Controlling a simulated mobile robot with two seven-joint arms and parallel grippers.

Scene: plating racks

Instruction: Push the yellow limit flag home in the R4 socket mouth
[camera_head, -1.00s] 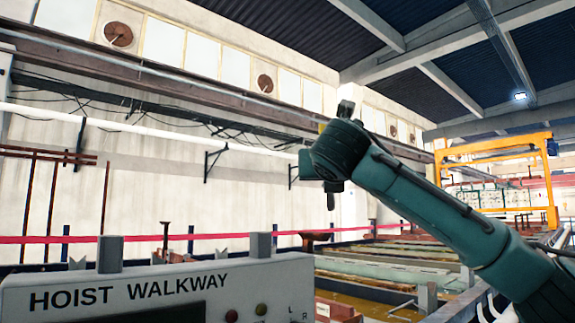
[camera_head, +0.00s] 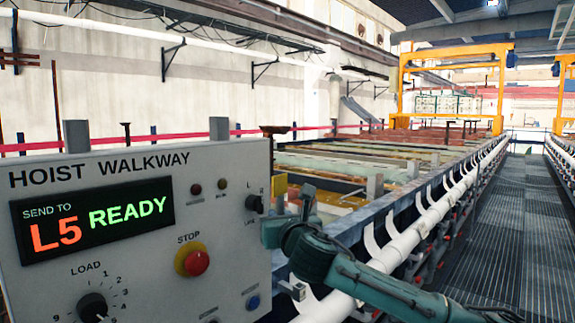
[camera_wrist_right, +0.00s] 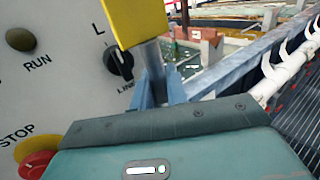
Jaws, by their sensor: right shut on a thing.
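The yellow limit flag (camera_wrist_right: 137,18) is a yellow plate on a grey stem, large at the top of the right wrist view and cut off by the frame edge. My right gripper (camera_wrist_right: 160,88) is shut on its stem. In the head view my right gripper (camera_head: 294,202) is at the right edge of the grey hoist walkway panel (camera_head: 110,240), and a small yellow patch, apparently the flag (camera_head: 281,184), shows just above it. I cannot make out the R4 socket mouth in either view. My left gripper is not in view.
The panel carries a selector knob (camera_wrist_right: 118,62), a red stop button (camera_head: 194,262) and a lit display (camera_head: 92,217). A white pipe (camera_head: 400,245) and tank rim run along the right. A grated walkway (camera_head: 510,200) lies beyond, clear.

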